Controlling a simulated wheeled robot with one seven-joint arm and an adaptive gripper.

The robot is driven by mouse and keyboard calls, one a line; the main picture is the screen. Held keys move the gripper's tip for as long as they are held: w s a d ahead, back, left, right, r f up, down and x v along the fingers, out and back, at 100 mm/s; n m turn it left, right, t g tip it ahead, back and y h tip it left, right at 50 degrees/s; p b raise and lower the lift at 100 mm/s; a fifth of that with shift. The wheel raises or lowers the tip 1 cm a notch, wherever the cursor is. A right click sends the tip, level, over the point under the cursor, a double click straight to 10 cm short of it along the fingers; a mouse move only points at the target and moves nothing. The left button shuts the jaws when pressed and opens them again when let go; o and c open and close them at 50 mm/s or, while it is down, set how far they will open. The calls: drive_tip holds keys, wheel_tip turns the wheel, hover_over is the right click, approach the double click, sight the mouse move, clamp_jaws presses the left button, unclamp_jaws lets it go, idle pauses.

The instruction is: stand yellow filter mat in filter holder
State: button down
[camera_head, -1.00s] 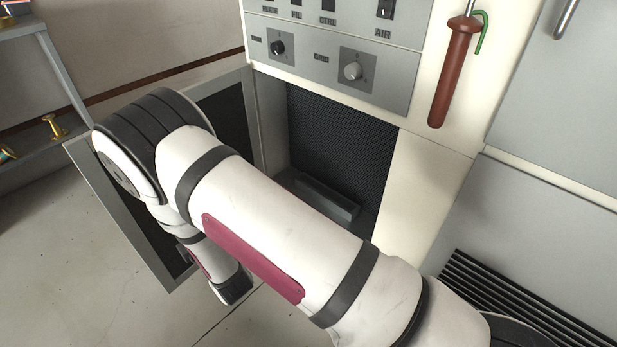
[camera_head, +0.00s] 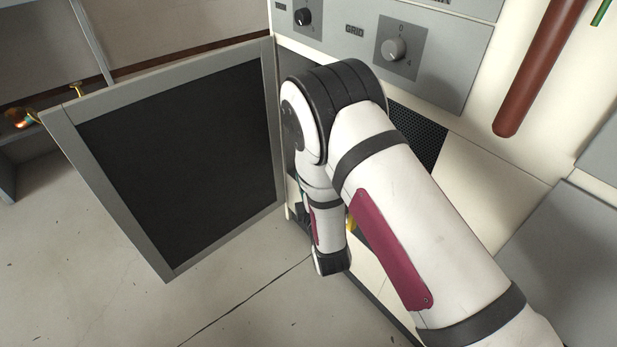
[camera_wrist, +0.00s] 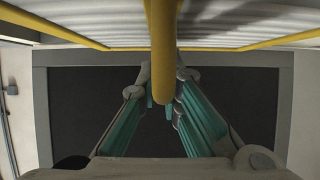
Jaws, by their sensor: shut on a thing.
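The yellow filter mat (camera_wrist: 250,42) fills the top of the wrist view, with a yellow frame, a pale ribbed face and a yellow bar running down the middle. My gripper (camera_wrist: 164,98) has its teal-sided fingers closed around the lower end of that bar. In the head view only a small yellow piece of the mat (camera_head: 352,222) shows beside my arm, and my fingers are mostly hidden. The filter holder is hidden behind my arm at the cabinet opening. Part of the opening's black mesh back (camera_head: 421,136) shows to the right of my arm.
The cabinet's grey-framed door (camera_head: 180,165) stands open to the left of my arm. It also appears below the mat in the wrist view (camera_wrist: 70,120). A control panel (camera_head: 445,65) with knobs is above the opening. A dark red rod (camera_head: 535,75) hangs at right. Floor at lower left is clear.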

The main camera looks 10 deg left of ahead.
drive_tip(key=shift+d, duration=0.1)
drive_tip(key=shift+s, duration=0.1)
drive_tip(key=shift+w+d, duration=3)
drive_tip(key=shift+w, duration=0.95)
drive_tip(key=shift+f, duration=2.7)
drive_tip(key=c, duration=1.7)
unclamp_jaws()
drive_tip(key=shift+s, duration=0.15)
